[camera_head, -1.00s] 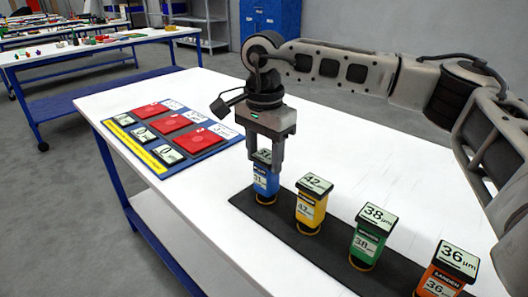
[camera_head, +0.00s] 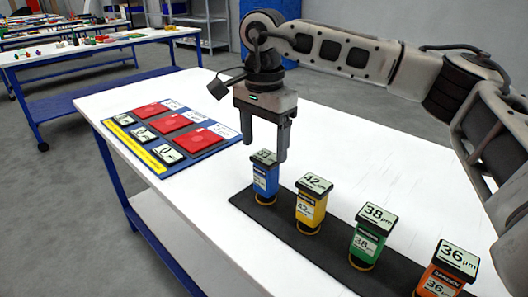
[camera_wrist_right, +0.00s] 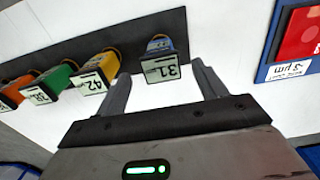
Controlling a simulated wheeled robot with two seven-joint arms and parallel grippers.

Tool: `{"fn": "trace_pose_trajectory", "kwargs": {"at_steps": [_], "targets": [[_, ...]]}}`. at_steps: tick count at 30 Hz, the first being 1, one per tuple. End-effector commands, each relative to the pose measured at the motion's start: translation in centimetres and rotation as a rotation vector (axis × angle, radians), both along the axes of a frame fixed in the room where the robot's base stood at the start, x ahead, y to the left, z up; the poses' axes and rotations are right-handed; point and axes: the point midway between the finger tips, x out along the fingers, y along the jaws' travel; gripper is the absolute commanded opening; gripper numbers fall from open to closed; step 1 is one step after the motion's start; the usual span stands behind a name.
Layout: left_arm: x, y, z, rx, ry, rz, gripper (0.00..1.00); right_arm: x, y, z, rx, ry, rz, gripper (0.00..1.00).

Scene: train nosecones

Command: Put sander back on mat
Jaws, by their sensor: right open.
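The blue sander (camera_head: 265,178), labelled 31, stands upright on the black mat (camera_head: 326,257) at its far left end. It also shows in the right wrist view (camera_wrist_right: 160,62), between and beyond the open fingers. My right gripper (camera_head: 265,150) is open and empty, just above and behind the blue sander, apart from it. A yellow sander (camera_head: 311,208) labelled 42, a green sander (camera_head: 369,243) labelled 38 and an orange sander (camera_head: 442,280) labelled 36 stand upright in a row on the same mat. My left gripper is not in view.
A blue board (camera_head: 218,150) with red panels (camera_head: 172,123) and small number displays lies on the white table (camera_head: 225,210), left of the mat. White tabletop lies free between board and mat. Other tables (camera_head: 95,45) stand far back.

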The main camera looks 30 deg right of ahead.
Motion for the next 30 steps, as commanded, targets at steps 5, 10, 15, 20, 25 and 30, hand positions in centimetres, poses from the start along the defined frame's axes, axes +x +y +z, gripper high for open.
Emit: {"fn": "trace_pose_trajectory", "kwargs": {"at_steps": [5, 10, 15, 20, 25, 30], "targets": [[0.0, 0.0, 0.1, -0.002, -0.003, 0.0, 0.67, 0.1, 0.0, 4.2, 0.001, -0.004, -0.001, 0.71], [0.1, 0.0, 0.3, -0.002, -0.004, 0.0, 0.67, 0.1, 0.0, 7.1, 0.002, -0.002, 0.0, 0.71], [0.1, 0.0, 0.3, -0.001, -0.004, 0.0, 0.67, 0.1, 0.0, 8.6, 0.0, -0.001, 0.0, 0.71], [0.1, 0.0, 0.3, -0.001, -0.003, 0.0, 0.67, 0.0, 0.0, 8.8, 0.0, 0.0, 0.0, 0.71], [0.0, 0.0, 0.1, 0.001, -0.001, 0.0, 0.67, 0.0, 0.0, 8.8, 0.0, -0.001, 0.0, 0.71], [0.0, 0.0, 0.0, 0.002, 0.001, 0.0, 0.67, 0.0, 0.0, 8.8, 0.0, -0.001, 0.0, 0.71]]}}
